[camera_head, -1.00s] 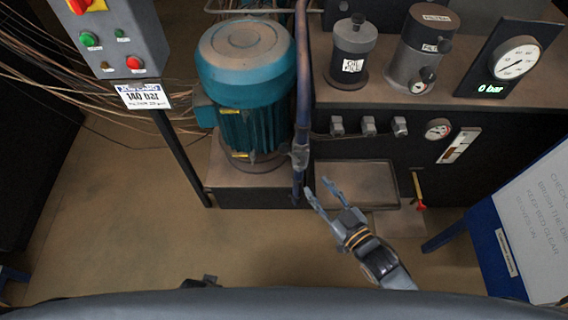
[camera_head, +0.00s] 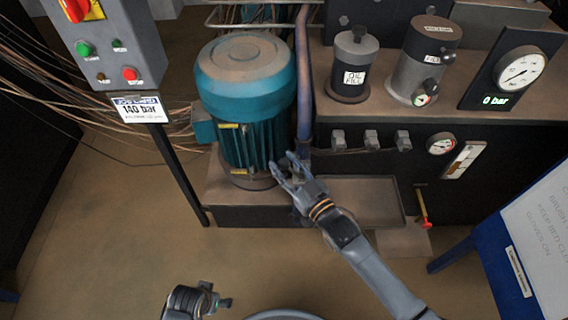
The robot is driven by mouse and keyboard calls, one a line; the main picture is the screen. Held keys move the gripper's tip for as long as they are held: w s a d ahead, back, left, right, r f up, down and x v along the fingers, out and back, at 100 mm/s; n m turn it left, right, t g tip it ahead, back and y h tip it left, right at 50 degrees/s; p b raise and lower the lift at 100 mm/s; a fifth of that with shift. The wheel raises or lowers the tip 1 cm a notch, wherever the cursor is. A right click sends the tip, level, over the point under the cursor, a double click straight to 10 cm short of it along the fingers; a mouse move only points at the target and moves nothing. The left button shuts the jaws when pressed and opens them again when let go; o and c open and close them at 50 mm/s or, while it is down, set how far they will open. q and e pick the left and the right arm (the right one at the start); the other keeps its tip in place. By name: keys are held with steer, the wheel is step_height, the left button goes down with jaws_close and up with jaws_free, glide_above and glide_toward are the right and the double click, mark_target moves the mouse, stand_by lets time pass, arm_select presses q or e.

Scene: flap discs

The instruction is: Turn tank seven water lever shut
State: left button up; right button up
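No label reading tank seven is legible. A small lever with a red and yellow handle (camera_head: 424,209) hangs low on the front of the dark tank unit (camera_head: 480,165), at right, pointing down. My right gripper (camera_head: 282,163) is open with nothing seen between its fingers. It is in front of the foot of the teal motor (camera_head: 247,100) and the lower end of the blue pipe (camera_head: 303,75), well left of the red lever. It hides part of the pipe's lower end; contact cannot be told. My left gripper (camera_head: 218,298) is at the bottom edge, its finger state unclear.
A shallow tray (camera_head: 375,212) lies below the tank front. A control box (camera_head: 110,45) on a post, with a 140 bar sign (camera_head: 141,108), stands at left. A blue-framed white board (camera_head: 540,225) is at right. The floor at lower left is clear.

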steer(key=shift+w+a, duration=0.2)
steer(key=shift+w, duration=0.15)
steer(key=shift+c, duration=0.4)
jaws_close()
steer(key=shift+w+f, duration=0.1)
